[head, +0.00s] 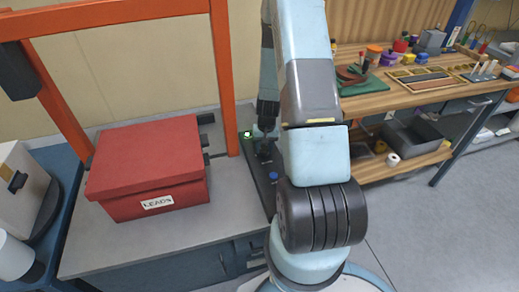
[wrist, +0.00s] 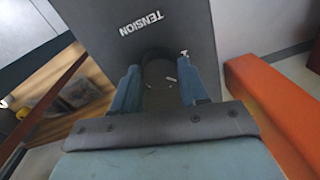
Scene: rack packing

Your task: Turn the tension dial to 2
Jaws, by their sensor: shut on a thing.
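The tension dial (wrist: 158,72) is a dark round knob on a dark grey panel (wrist: 190,25) marked TENSION in the wrist view. My gripper (wrist: 160,88) is shut on the dial, with one blue finger on each side of it. A short pale mark shows on the dial's face. A small white mark stands on the panel beside the right finger, too small to read. Other scale marks are hidden or unreadable, so I cannot tell the setting. In the head view my gripper (head: 264,142) is down at the dark panel (head: 256,178), and the dial is hidden.
A red box (head: 150,165) labelled LEADS stands left of the panel on the grey bench (head: 160,240). A small green-lit display (head: 247,134) and a blue button (head: 273,176) are near my gripper.

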